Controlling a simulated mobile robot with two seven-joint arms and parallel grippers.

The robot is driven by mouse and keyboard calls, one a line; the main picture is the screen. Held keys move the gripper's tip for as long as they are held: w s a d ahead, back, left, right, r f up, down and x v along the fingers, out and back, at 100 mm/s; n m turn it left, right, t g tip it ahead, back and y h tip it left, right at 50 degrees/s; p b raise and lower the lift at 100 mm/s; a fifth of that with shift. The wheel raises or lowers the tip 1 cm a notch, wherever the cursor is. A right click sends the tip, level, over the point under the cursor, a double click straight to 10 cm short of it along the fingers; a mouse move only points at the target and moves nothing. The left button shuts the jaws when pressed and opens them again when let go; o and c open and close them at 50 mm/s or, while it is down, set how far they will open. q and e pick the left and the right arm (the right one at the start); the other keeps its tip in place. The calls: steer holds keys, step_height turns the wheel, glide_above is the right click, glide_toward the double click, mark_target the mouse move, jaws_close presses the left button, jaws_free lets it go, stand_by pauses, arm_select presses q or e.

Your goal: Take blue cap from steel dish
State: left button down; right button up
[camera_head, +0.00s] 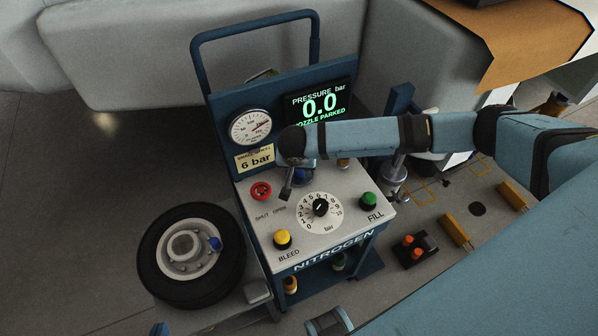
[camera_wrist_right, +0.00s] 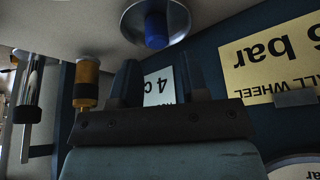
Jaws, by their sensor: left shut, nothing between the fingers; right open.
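The blue cap (camera_wrist_right: 156,30) sits in the round steel dish (camera_wrist_right: 183,22) at the top of the right wrist view. In the head view, blue of the cap (camera_head: 302,176) shows just below my right arm's end, which hides part of it. My right gripper (camera_wrist_right: 162,75) is open and empty, its dark fingers in front of the panel placards and apart from the cap. In the head view its fingers are mostly hidden by the arm. My left gripper (camera_head: 330,322) shows only partly at the bottom edge, shut and empty, away from the dish.
The nitrogen trolley's top carries a red knob (camera_head: 261,190), a dial (camera_head: 320,207), a yellow button (camera_head: 283,239) and a green button (camera_head: 369,200). A gauge (camera_head: 250,127) and display (camera_head: 319,103) stand behind. A wheel (camera_head: 158,253) lies left; an amber-bodied fitting (camera_wrist_right: 87,85) is left of my right fingers.

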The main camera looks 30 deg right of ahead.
mark_target(299, 173)
steer(key=x, duration=0.5)
steer(key=shift+d+f, duration=0.1)
steer(key=shift+f, duration=0.1)
steer(key=c, duration=0.7)
steer(key=shift+o, duration=0.2)
steer(key=shift+s, duration=0.1)
